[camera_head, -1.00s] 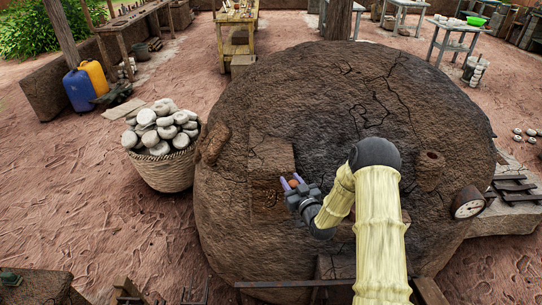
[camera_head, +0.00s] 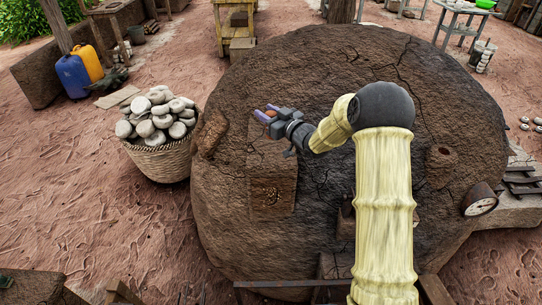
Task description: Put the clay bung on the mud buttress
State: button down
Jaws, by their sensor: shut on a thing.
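My gripper (camera_head: 268,112) has purple fingertips and is shut on a small reddish-brown piece, the clay bung (camera_head: 270,113). The gripper is near the upper left part of the big brown mud kiln (camera_head: 340,75). A flat-topped block on the kiln's near left side, which looks like the mud buttress (camera_head: 272,165), shows below the gripper in the picture. The bung appears apart from the block, but its height above the kiln is hard to tell. Its far side and the fingers' contact are too small to see well.
A wicker basket of pale lumps (camera_head: 160,160) stands left of the kiln. A rough lump (camera_head: 213,134) sticks out on the kiln's left side. Open reddish ground lies at the left.

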jog(key=shift+b, duration=0.65)
jog(key=shift+y+b, duration=0.3)
jog(key=shift+b, duration=0.35)
jog(key=shift+r+n+g+b, duration=0.2)
jog(key=shift+n+g+b, duration=0.2)
jog(key=shift+b, duration=0.15)
jog(key=shift+r+y+b, duration=0.45)
jog(key=shift+y+b, duration=0.05)
jog(key=shift+b, duration=0.2)
jog(key=shift+s+d+r, duration=0.1)
jog(key=shift+s+d, duration=0.05)
jog(key=shift+d, duration=0.05)
jog(key=f, duration=0.5)
jog(key=shift+a+f+p, duration=0.3)
jog(key=shift+d+f, duration=0.1)
jog(key=shift+f, duration=0.25)
jog(key=shift+f, duration=0.1)
jog(key=shift+f, duration=1.75)
